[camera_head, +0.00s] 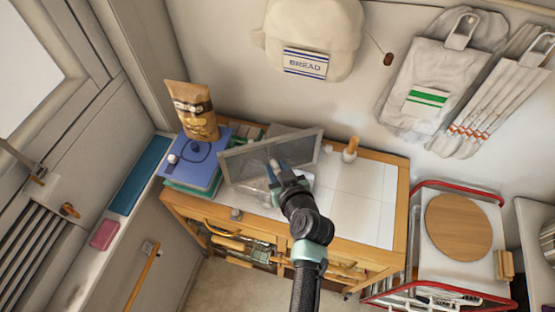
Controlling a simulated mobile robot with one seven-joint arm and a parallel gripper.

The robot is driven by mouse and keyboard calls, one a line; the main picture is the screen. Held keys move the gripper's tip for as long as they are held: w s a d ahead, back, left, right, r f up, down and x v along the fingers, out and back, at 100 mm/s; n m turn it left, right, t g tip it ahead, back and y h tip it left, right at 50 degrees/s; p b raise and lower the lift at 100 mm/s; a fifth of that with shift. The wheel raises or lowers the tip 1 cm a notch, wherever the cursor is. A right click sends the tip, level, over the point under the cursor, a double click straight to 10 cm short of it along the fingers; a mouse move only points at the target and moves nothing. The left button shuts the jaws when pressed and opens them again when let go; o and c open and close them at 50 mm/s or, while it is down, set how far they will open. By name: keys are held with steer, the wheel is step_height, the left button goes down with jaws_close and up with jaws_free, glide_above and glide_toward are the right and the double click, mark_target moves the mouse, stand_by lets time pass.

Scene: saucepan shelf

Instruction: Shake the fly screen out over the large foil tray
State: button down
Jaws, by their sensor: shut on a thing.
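The fly screen (243,161) is a grey mesh panel in a thin frame. It is tilted, above the left half of the wooden cabinet's top. My gripper (277,170) is shut on the screen near the middle of its lower edge. A pale, shiny shape (254,190) shows just below the screen's lower edge; it may be the large foil tray, but the screen and my gripper hide most of it. I cannot tell whether the screen touches it.
A bottle-like thing with an orange top (351,148) stands behind. The white surface (365,205) at right is clear. A red-railed trolley (436,265) stands further right.

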mark_target(274, 151)
steer(key=r, duration=0.5)
steer(key=shift+w+r, duration=0.1)
steer(key=shift+w, duration=0.25)
steer(key=f, duration=0.4)
steer(key=shift+s+f, duration=0.2)
steer(key=shift+f, duration=0.2)
steer(key=shift+w+f, duration=0.1)
steer(key=shift+w+r, duration=0.1)
steer(key=shift+r, duration=2.3)
steer(key=shift+f, duration=0.1)
step_height(274, 151, down, 5)
steer(key=shift+r, duration=0.15)
steer(key=shift+r, duration=0.1)
